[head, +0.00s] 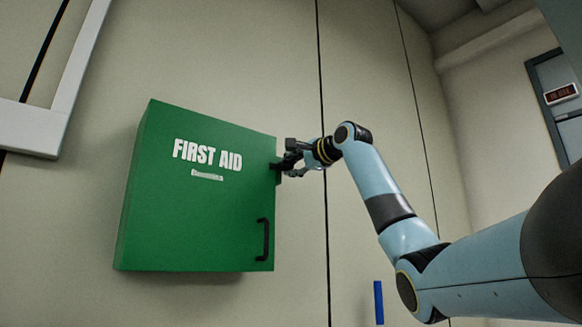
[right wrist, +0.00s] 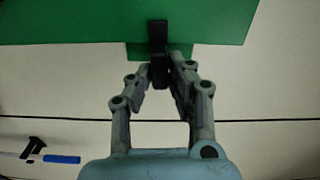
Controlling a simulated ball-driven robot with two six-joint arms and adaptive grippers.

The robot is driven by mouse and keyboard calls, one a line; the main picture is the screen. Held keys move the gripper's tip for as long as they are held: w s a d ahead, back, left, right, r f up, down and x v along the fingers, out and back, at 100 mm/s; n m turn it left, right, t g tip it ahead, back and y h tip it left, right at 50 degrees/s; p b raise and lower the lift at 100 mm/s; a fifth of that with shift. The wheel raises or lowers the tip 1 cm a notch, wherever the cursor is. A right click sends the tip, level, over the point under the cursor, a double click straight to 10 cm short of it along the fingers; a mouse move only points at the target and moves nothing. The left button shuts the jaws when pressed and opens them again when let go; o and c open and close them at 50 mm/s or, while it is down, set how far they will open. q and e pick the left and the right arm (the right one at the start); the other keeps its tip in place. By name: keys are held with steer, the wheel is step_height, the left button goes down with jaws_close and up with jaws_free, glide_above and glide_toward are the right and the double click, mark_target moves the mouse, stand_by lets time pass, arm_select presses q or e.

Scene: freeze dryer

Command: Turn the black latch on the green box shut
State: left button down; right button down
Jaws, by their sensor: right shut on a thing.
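The green box (head: 190,215) is a first aid cabinet on the wall in the head view, its front door flush with the body. A black handle (head: 263,240) sits low on its right side. My right gripper (head: 287,161) is at the box's right edge. In the right wrist view the black latch (right wrist: 158,38) stands at the edge of the green box (right wrist: 70,20), over a small green tab. The fingers of my right gripper (right wrist: 163,75) are closed in on the latch's near end. My left gripper is not in view.
A blue bar (head: 378,302) is on the wall below my right arm. It also shows in the right wrist view (right wrist: 61,159), beside a black fitting. A white frame (head: 50,110) is at the upper left, and a door with a red sign (head: 560,93) is at the right.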

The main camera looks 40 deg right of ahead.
steer(key=shift+f+m, duration=0.15)
steer(key=shift+m, duration=0.25)
steer(key=c, duration=1.3)
jaws_free()
steer(key=shift+s+a, duration=0.25)
steer(key=shift+s, duration=1.75)
steer(key=shift+s+a, duration=0.2)
steer(key=shift+s, duration=1.8)
steer(key=shift+s+a, duration=0.25)
steer(key=shift+s, duration=1.75)
